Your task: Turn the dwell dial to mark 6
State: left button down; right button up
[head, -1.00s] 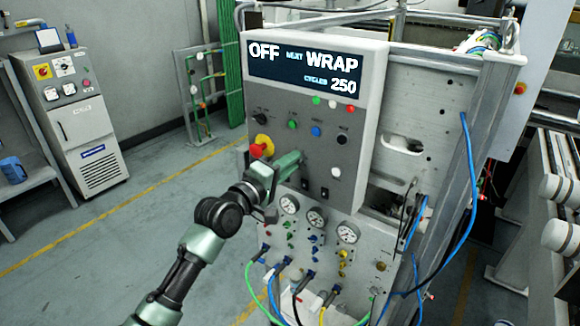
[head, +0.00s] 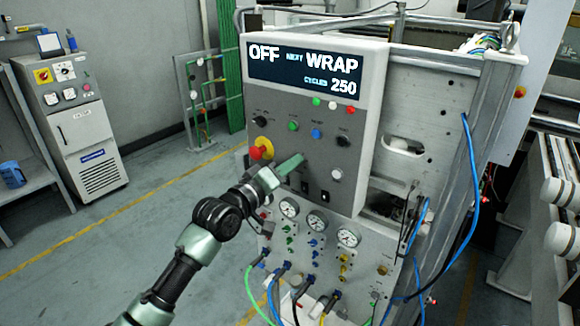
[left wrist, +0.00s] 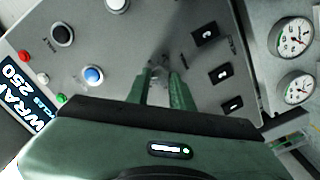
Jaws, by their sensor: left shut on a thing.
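The grey control panel (head: 358,115) faces me under a display reading OFF, NEXT WRAP, CYCLES 250. My left gripper (head: 302,157) reaches its front from the lower left. In the left wrist view its two green fingers (left wrist: 163,75) are shut at the panel face, on a small part I take to be the dwell dial. The fingers hide most of that part. Its pointer and marks cannot be read.
Black switches (left wrist: 219,73) lie beside the fingers. Gauges (head: 317,219) and hoses are below.

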pick_arm(q)
jog(key=shift+f, duration=0.1)
jog(key=c, duration=1.2)
grip_release()
jog(key=shift+c, duration=0.2)
jog(key=b+v, duration=0.2)
jog(key=v, duration=0.5)
jog(key=shift+s+a, duration=0.25)
jog(key=shift+s, duration=0.05)
jog(key=shift+f, duration=0.1)
